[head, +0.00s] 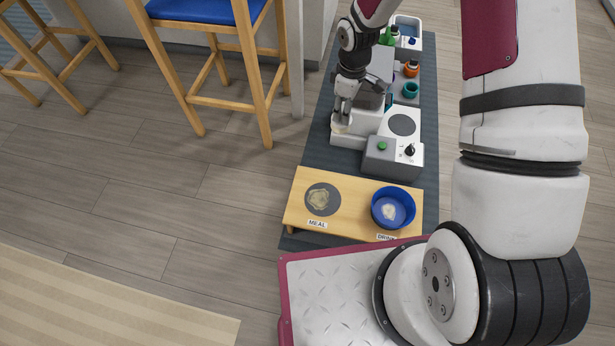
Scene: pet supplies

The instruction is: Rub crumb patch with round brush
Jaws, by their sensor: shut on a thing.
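My gripper (343,111) is at the left edge of the dark mat, beside a white box-like unit. It points down and is shut on a small pale round-ended thing (340,127), probably the round brush; the fingers hide much of it. A tan, uneven patch (321,198), which may be the crumb patch, lies on a dark round disc above the label MEAL on the low wooden stand (350,208). The gripper is well behind this patch and apart from it. A whitish patch (390,212) lies inside the blue bowl (378,222) at the right of the stand.
A grey-white appliance (390,170) with a green button and black knob stands just behind the stand. Teal (411,89) and orange (411,69) containers and a green bottle (386,38) stand farther back. Wooden stools (215,60) are at upper left.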

